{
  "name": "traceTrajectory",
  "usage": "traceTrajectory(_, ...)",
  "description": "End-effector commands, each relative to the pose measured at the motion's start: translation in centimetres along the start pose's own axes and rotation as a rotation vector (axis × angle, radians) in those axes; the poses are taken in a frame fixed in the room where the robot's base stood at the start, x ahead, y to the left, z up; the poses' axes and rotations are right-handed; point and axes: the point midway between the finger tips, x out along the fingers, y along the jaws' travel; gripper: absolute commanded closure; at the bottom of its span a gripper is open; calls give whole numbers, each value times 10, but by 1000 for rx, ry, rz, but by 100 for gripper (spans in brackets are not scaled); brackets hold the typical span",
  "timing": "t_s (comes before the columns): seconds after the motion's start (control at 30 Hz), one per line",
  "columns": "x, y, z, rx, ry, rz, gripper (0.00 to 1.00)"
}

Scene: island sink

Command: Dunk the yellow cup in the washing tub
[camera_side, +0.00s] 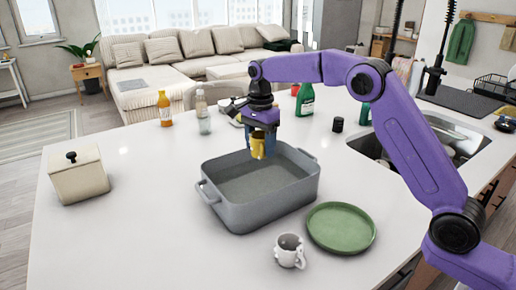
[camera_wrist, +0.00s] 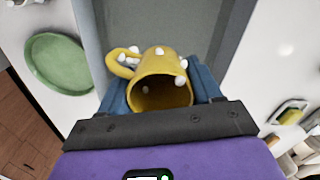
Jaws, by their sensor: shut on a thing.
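The yellow cup (camera_side: 258,147) is held by my gripper (camera_side: 260,140) above the far part of the grey washing tub (camera_side: 245,212). In the wrist view the yellow cup (camera_wrist: 162,82) shows its open mouth towards the camera and its handle to the left, with white bumps on its surface. The blue fingers of my gripper (camera_wrist: 162,92) are on both sides of it. The washing tub (camera_wrist: 205,25) lies beyond the cup in the wrist view. The side view shows the tub's grey inside; I cannot tell whether it holds water.
A green plate (camera_side: 341,227) and a white mug (camera_side: 290,251) stand near the tub's front right. A lidded cream box (camera_side: 78,175) is at the left. Bottles, including an orange one (camera_side: 164,108), stand behind the tub. The sink (camera_side: 440,145) is at the right. The left counter is mostly clear.

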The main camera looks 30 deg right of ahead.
Motion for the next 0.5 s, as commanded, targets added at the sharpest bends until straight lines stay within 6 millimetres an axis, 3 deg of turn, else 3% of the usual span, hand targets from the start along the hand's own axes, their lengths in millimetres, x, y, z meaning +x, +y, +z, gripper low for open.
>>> traceTrajectory(0.5, 38, 0, -1, 1, 0, 0, 69)
